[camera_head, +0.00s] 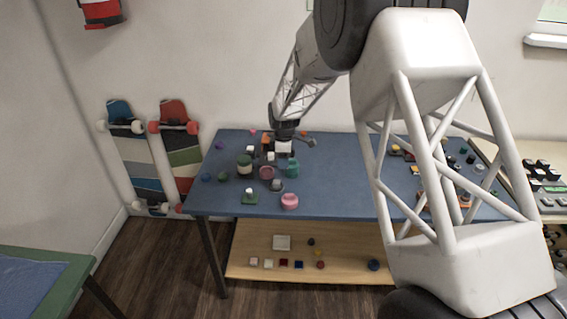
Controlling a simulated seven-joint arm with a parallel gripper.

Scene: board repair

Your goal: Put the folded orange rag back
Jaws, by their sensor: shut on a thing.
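My gripper (285,142) is low over the back left part of the blue table, among small objects. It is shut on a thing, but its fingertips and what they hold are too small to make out. A small white block shape (284,147) shows right at the gripper's lower end; I cannot tell if it is held. Small orange patches show just left of the gripper (267,141) and to its right (303,134). I cannot tell whether either is the folded orange rag.
The blue table (335,190) carries a dark green-topped jar (244,166), a teal pot (292,168), a pink pot (289,201) and a green piece (250,197). A wooden shelf (340,250) below holds small blocks. Two skateboards (140,160) lean on the wall. My arm hides the table's right-centre.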

